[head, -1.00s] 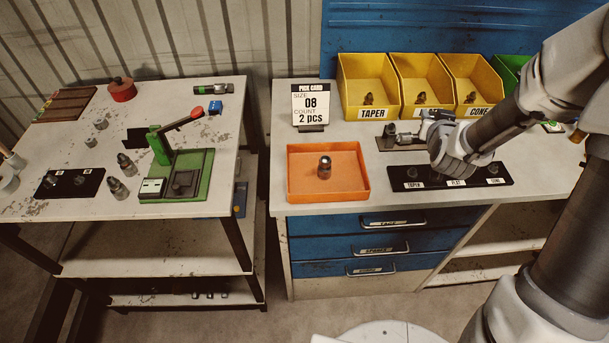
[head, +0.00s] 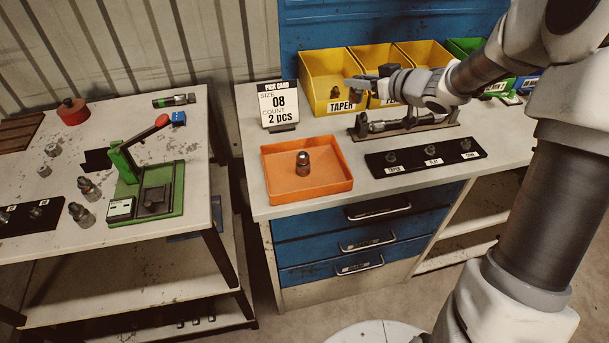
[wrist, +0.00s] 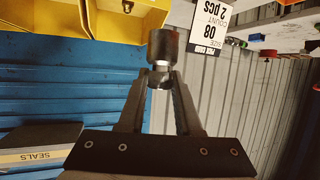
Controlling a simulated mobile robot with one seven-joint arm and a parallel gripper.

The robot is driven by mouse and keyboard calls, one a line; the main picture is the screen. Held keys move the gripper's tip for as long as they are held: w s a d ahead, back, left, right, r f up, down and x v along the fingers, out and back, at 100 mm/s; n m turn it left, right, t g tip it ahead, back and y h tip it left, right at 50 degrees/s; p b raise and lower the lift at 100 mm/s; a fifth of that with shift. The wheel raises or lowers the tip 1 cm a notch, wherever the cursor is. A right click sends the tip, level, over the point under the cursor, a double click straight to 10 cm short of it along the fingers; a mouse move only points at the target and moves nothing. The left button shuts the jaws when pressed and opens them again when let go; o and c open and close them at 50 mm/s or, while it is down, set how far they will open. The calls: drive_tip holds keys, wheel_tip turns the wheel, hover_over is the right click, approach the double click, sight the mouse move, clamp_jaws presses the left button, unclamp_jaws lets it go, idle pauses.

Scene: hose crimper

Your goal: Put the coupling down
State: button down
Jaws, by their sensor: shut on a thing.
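My gripper (head: 364,84) is raised in front of the yellow bins, its fingers pointing left. In the wrist view my gripper (wrist: 160,80) is shut on a coupling (wrist: 165,46), a dark collar with a shiny metal part between the fingertips. The coupling is held clear of any surface; in the head view it is too small to make out surely. Another coupling (head: 302,163) stands upright in the orange tray (head: 335,186). A black strip (head: 480,154) labelled TAPER, FLAT and CONE holds small fittings.
Yellow bins (head: 322,67) stand behind the gripper. A pick card (head: 279,105) reads size 08, count 2 pcs. A fixture (head: 390,125) lies below the gripper. The green press (head: 150,190) and several fittings stand on the left table. Orange tray floor around its coupling is clear.

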sight(362, 94)
drive_tip(key=shift+s+d+f+n+g+y+b, duration=0.25)
drive_tip(key=shift+d+f+n+g+y+b, duration=0.15)
drive_tip(key=shift+f, duration=0.2)
drive_tip(key=shift+s+d+f+n+g+y+b, duration=0.15)
drive_tip(key=shift+s+d+f+n+g+y, duration=0.2)
drive_tip(key=shift+f+n, duration=0.2)
drive_tip(key=shift+s+a+f+y, duration=0.1)
drive_tip(key=shift+f+y, duration=0.15)
drive_tip(key=s+a+f+b, duration=0.1)
drive_tip(key=s+a+f, duration=0.1)
drive_tip(key=s+a+f+b, duration=0.2)
drive_tip(key=s+a, duration=0.1)
drive_tip(key=s+a+f+b, duration=0.1)
drive_tip(key=s+a+f, duration=0.1)
drive_tip(key=s, duration=0.1)
drive_tip(key=shift+s+a+f, duration=0.25)
drive_tip(key=shift+f, duration=0.1)
drive_tip(key=shift+f+b, duration=1.05)
drive_tip(key=shift+f, duration=0.9)
drive_tip(key=shift+f, duration=0.1)
drive_tip(key=shift+f, duration=0.15)
drive_tip(key=c, duration=0.6)
unclamp_jaws()
